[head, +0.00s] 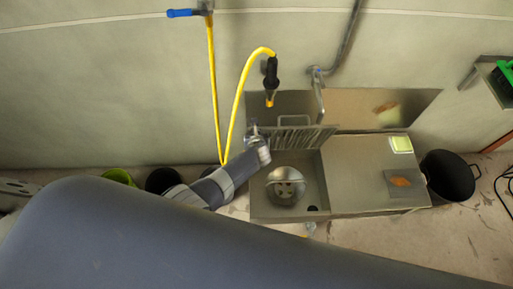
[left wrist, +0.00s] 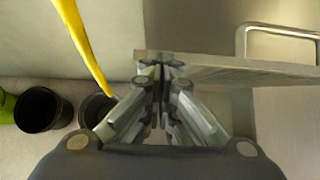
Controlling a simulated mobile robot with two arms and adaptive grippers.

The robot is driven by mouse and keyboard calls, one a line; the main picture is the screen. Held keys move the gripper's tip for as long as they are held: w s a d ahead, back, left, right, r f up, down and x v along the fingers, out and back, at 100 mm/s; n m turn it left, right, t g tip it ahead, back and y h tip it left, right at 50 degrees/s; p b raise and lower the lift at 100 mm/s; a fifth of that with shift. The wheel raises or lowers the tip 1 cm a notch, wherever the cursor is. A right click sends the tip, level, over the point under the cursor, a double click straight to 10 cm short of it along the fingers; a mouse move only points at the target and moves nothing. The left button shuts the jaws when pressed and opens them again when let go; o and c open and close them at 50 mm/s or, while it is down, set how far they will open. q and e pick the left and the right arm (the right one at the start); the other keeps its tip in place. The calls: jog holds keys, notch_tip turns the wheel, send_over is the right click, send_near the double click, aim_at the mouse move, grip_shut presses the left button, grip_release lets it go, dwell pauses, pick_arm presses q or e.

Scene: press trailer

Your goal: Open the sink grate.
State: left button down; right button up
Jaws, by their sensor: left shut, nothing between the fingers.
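The sink grate (head: 300,138) is a slatted metal panel. In the head view it stands raised, near upright, at the back of the steel sink (head: 258,200), leaving the basin uncovered. A metal loop handle (head: 293,120) shows behind its top edge. My left gripper (head: 254,138) is beside the grate's left end, shut and empty. In the left wrist view my left gripper's (left wrist: 162,68) fingertips are together at the left end of a metal edge, seemingly the grate's; I cannot tell whether they touch. My right gripper is not in view.
A round metal vessel (head: 285,186) sits in the sink. A steel counter (head: 365,160) to the right carries a green-white sponge (head: 401,144) and a small board (head: 402,183). A yellow hose (head: 238,105) hangs near my left arm. A black bin (head: 448,176) stands at right.

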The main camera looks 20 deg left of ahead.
pick_arm(q)
jog(key=w+a+r+b, duration=0.2)
jog(key=w+a, duration=0.1)
jog(key=w, duration=0.6)
jog(key=shift+b, duration=0.4)
jog(key=shift+s, duration=0.1)
